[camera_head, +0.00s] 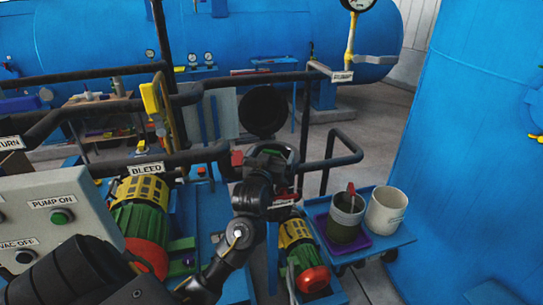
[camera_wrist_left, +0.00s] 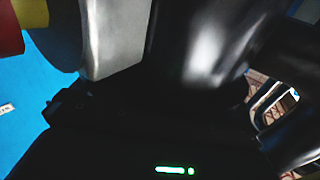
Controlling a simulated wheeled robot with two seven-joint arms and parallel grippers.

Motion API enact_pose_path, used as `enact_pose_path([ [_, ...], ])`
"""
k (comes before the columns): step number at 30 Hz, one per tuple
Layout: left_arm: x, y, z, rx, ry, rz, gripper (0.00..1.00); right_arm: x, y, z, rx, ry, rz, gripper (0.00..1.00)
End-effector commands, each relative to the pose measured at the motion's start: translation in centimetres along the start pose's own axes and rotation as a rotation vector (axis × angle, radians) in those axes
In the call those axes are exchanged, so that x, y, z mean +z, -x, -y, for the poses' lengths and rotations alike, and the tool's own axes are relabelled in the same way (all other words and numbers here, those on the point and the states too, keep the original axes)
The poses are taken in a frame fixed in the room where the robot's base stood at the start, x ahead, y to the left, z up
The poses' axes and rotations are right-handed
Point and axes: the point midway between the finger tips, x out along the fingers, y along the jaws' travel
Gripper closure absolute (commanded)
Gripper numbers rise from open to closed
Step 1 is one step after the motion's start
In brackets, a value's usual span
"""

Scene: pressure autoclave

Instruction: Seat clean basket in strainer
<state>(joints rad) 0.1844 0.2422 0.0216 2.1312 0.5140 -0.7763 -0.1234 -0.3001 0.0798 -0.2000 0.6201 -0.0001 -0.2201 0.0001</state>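My left arm comes in from the lower left, and its gripper (camera_head: 272,162) is beside the dark pipework in the middle of the head view. I take the strainer to be there, under the open round black lid (camera_head: 263,110), but its opening is largely hidden by my arm. A grey and dark green pot (camera_head: 345,222) with a red handle sticking up stands on a purple tray (camera_head: 362,243); I cannot tell whether it holds the clean basket. The left wrist view shows a light grey finger (camera_wrist_left: 115,40) against dark shapes; its grip is unclear. My right gripper is not seen.
A white bucket (camera_head: 386,210) stands beside the pot on a blue cart (camera_head: 395,237). A control panel (camera_head: 50,215) is at left. Black pipes (camera_head: 330,160) and a large blue tank (camera_head: 470,150) bound the right.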

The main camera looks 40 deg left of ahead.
Motion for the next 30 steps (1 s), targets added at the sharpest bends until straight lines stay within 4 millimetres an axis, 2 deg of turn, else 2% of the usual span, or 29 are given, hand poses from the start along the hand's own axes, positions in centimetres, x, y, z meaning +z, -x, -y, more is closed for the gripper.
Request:
enact_pose_path([
  [5,0.3,0.1,0.1,-0.002,0.002,0.007,0.00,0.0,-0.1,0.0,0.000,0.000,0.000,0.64],
  [8,0.4,1.0,0.0,-0.001,0.005,0.008,0.00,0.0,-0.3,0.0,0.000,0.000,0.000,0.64],
  [21,0.3,9.1,-0.1,0.002,0.005,0.007,0.00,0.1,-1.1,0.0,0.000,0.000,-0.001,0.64],
  [25,0.1,10.3,-0.2,0.002,0.003,0.004,0.00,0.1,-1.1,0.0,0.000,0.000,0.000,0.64],
  [30,0.0,10.9,-0.1,0.001,0.000,0.002,0.00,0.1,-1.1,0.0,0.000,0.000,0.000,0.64],
])
